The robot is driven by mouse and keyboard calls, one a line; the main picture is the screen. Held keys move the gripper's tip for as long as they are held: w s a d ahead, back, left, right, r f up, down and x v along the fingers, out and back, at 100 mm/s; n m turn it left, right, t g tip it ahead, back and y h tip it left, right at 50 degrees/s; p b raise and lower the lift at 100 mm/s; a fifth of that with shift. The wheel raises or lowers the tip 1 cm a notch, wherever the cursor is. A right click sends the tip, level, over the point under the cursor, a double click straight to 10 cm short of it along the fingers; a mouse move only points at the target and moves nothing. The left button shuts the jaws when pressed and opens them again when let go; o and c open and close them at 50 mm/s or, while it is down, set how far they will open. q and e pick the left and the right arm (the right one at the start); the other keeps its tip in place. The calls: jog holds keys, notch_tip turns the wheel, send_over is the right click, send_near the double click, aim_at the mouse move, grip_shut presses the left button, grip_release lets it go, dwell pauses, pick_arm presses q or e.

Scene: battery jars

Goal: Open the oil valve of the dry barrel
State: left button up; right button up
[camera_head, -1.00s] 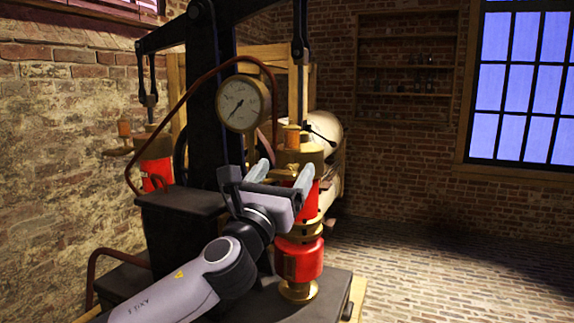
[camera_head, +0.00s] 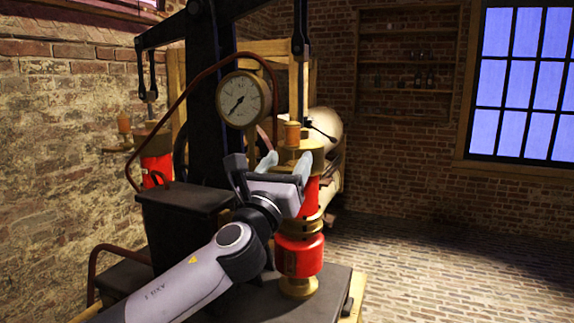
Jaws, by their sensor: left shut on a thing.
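Two red barrels with brass fittings stand on the dark pump machine. The right barrel (camera_head: 303,254) is in front of me and the left barrel (camera_head: 155,167) is farther back. I cannot tell from the picture which is dry. My left gripper (camera_head: 284,163) is at the brass top (camera_head: 313,158) of the right barrel, with one finger on each side of a brass part. It is shut on that part. The gripper body hides the part, so I cannot make out the oil valve or its position. My right gripper is not in view.
A round gauge (camera_head: 243,98) and a curved red-brown pipe (camera_head: 190,90) are just above and left of my gripper. A dark box (camera_head: 185,200) stands left of my arm. The brick floor (camera_head: 450,260) at right is clear.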

pick_arm(q)
jog(key=shift+n, duration=0.5)
jog(key=o, duration=1)
jog(key=shift+c, duration=0.2)
jog(key=b+v, duration=0.1)
jog(key=v, duration=0.6)
jog(key=shift+s, duration=0.1)
